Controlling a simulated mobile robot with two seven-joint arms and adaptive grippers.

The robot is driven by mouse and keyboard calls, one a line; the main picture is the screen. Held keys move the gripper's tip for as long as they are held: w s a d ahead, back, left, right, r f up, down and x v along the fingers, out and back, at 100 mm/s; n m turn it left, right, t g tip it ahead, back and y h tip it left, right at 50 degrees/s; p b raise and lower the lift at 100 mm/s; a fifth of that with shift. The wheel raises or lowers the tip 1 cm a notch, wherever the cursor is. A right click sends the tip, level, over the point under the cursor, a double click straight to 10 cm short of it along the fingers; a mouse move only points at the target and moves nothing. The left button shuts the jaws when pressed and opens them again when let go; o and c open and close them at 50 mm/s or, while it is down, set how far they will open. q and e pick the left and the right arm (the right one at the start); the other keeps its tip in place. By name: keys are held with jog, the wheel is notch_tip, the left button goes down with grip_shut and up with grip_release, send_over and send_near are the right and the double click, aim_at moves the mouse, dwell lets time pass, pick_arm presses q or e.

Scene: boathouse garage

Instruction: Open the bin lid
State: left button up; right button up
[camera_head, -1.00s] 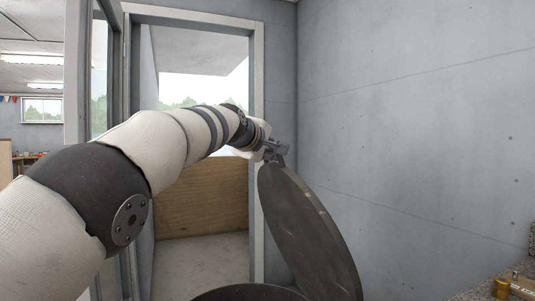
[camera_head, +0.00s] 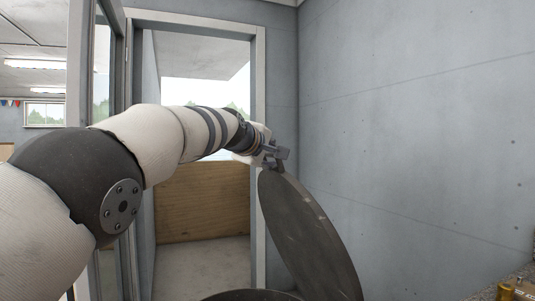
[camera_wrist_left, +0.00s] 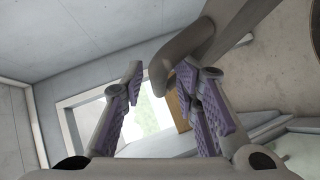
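The bin lid (camera_head: 308,235) is a dark round disc, raised and steeply tilted above the bin (camera_head: 250,296), whose dark rim just shows at the bottom of the head view. My left gripper (camera_head: 276,154) is at the lid's upper edge. In the left wrist view, its two purple-padded fingers (camera_wrist_left: 163,100) are spread apart. A grey curved handle (camera_wrist_left: 180,50) on the lid reaches between them, with gaps visible beside it, so they do not look clamped on it. Most of the bin body is out of view. My right gripper is not in view.
A bare grey wall (camera_head: 420,130) stands to the right of the lid. A doorway with a pale frame (camera_head: 259,90) and a wooden panel (camera_head: 202,202) are behind my left arm. A brass-coloured item (camera_head: 503,292) sits on a counter at bottom right.

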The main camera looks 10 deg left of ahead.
pick_arm(q)
jog(key=v, duration=0.7)
jog(key=shift+d+f, duration=0.1)
jog(key=shift+d, duration=0.1)
